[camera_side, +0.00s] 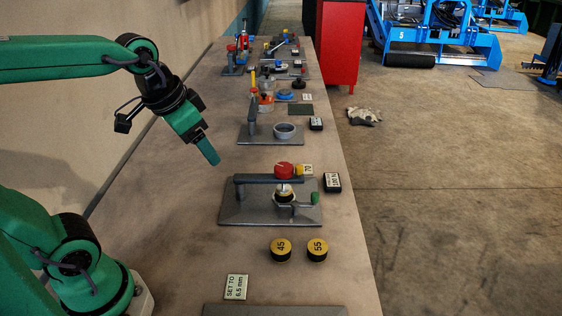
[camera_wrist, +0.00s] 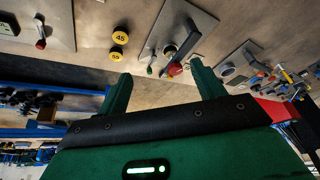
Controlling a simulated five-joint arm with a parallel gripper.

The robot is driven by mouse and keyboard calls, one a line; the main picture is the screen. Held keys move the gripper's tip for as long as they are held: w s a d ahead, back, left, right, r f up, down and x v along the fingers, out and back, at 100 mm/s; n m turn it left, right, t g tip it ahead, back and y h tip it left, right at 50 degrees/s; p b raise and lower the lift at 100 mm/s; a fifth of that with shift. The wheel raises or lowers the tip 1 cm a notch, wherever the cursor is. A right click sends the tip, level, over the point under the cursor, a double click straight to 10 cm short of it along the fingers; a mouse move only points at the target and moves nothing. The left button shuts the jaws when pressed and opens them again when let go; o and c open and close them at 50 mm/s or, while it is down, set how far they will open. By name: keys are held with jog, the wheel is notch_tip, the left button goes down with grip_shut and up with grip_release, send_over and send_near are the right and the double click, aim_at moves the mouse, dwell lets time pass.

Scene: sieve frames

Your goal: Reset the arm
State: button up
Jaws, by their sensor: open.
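My arm is green with black joints. My gripper (camera_side: 207,150) is raised above the bench at the left, apart from the fixtures. In the wrist view my gripper (camera_wrist: 165,92) shows two green fingers spread wide with nothing between them. The nearest fixture (camera_side: 240,213) is a grey plate with a dark bar, a red knob (camera_side: 284,170), a yellow piece and a green-tipped handle (camera_side: 315,198). It also shows in the wrist view, with its red knob (camera_wrist: 174,69) beyond the fingers.
Two yellow-topped discs, marked 45 (camera_side: 281,249) and 55 (camera_side: 317,249), stand on the bench (camera_side: 200,245). A "SET TO 6.5 mm" card (camera_side: 236,288) lies near the front. Another fixture with a grey ring (camera_side: 285,131) stands farther back, with more stations behind. A red cabinet (camera_side: 340,45) stands beside the bench.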

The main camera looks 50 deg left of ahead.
jog(key=shift+n+t, duration=0.5)
jog(key=shift+n, duration=0.2)
jog(key=shift+s+f, duration=0.35)
jog(key=shift+s, duration=0.45)
jog(key=shift+s+f, duration=0.3)
jog(key=shift+s, duration=0.5)
jog(key=shift+s+f, duration=0.35)
jog(key=shift+s, duration=0.45)
jog(key=shift+w+r, duration=0.1)
jog(key=shift+w, duration=0.05)
jog(key=w+r+n+g, duration=0.2)
jog(key=w+g, duration=0.1)
jog(key=w, duration=1.1)
jog(key=w+f, duration=0.2)
jog(key=w, duration=0.2)
jog(key=w+f+g, duration=0.1)
jog(key=w+f, duration=0.2)
jog(key=w, duration=0.1)
jog(key=w+f+n+g, duration=0.1)
jog(key=w+f, duration=0.2)
jog(key=w, duration=0.1)
jog(key=shift+w+a+f, duration=0.2)
jog(key=shift+w+a, duration=0.1)
jog(key=shift+w+f+g, duration=0.3)
jog(key=shift+w+f, duration=0.05)
jog(key=shift+f, duration=0.1)
